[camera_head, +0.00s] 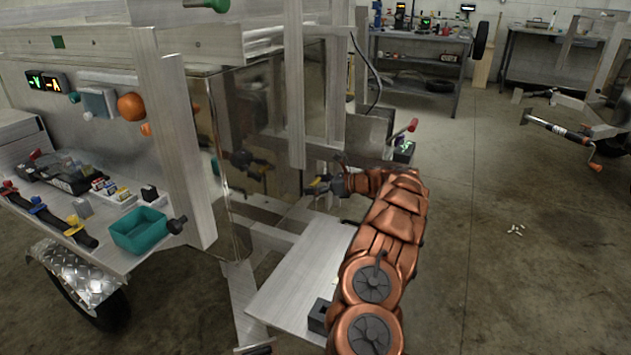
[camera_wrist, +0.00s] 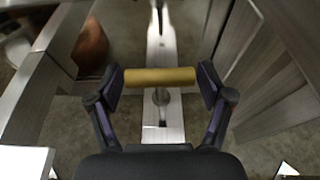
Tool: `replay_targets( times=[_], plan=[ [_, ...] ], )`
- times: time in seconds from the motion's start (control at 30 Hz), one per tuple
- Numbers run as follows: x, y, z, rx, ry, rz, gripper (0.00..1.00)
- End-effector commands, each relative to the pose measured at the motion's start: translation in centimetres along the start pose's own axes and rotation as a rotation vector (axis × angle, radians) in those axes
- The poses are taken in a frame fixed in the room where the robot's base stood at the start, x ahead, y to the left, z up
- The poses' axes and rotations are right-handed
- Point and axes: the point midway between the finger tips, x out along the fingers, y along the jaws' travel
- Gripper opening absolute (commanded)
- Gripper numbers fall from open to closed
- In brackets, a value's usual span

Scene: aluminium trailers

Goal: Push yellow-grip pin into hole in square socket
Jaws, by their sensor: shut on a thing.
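My gripper (camera_wrist: 160,80) is shut on the yellow grip (camera_wrist: 160,77) of the pin, which lies crosswise between the two fingertips. A small round grey part (camera_wrist: 161,97) shows just below the grip; I cannot tell whether it is the pin's shaft or part of what lies behind. A narrow aluminium bar (camera_wrist: 173,134) runs beneath the grip. I cannot make out the square socket or its hole for certain, nor whether the pin touches it. In the head view my gripper (camera_head: 320,185) is small, at the trailer frame beside an upright post.
Metal posts or plates (camera_wrist: 262,65) stand close on both sides in the wrist view. In the head view, a flat aluminium plate (camera_head: 305,275) lies below my arm. A teal bin (camera_head: 139,231) sits on the left shelf. The floor at right is mostly clear.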

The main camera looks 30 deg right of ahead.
Motion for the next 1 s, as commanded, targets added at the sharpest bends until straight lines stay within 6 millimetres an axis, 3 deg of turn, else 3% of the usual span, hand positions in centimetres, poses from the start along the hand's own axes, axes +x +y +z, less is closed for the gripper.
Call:
replay_targets(
  times=[0.4,1.0],
  plan=[
    [0.9,0.0,-2.8,-0.001,-0.001,-0.001,0.38],
    [0.9,0.0,-3.0,-0.001,-0.001,0.000,0.38]
  ],
)
